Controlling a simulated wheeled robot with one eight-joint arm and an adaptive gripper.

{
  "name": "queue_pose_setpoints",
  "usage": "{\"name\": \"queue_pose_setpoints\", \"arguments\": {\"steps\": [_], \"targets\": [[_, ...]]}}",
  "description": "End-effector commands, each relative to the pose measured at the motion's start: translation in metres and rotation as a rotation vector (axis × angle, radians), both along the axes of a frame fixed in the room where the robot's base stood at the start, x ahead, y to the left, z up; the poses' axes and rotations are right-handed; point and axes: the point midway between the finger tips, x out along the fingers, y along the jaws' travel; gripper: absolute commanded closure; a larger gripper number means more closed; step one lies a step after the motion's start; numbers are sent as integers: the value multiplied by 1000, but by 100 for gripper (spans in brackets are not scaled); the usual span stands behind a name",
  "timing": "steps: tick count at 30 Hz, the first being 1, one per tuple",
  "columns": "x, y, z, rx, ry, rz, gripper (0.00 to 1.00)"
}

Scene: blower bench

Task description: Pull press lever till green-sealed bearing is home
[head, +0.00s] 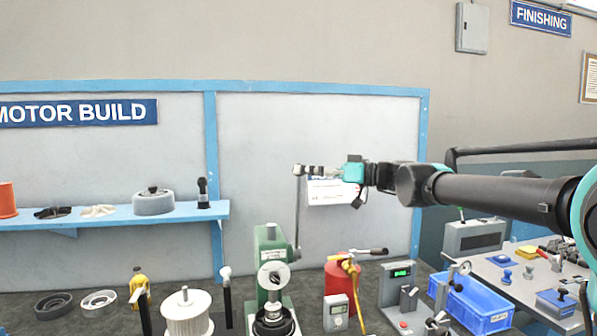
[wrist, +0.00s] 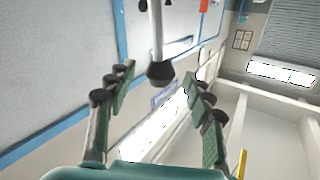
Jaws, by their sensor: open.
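The green arbor press (head: 270,247) stands on the bench at the lower middle of the head view. Its press lever (head: 297,212) points nearly straight up, with a dark knob (head: 299,170) on top. My gripper (head: 308,169) is open at the height of the knob, reaching in from the right. In the wrist view the lever's rod (wrist: 156,35) and black knob (wrist: 160,72) show between the spread fingers, apart from both pads. Dark and silver round parts (head: 273,318) sit under the press's ram. I cannot make out a green seal there.
A white-ribbed motor part (head: 187,312) stands left of the press. A red bottle-like container (head: 341,281), a small meter (head: 336,312) and a grey control box (head: 400,285) stand to the right. A blue bin (head: 470,306) is further right. The board behind is near my gripper.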

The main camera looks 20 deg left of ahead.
Motion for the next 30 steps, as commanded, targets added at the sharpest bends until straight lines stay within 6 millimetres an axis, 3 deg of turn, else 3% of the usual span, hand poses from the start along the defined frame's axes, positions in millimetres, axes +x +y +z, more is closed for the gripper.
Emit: {"name": "queue_pose_setpoints", "arguments": {"steps": [6, 17, 30], "targets": [[0, 24, 0, -1, 0, 2, 48], [1, 29, 0, 0, 0, 0, 48], [1, 29, 0, 0, 0, 0, 100]]}}
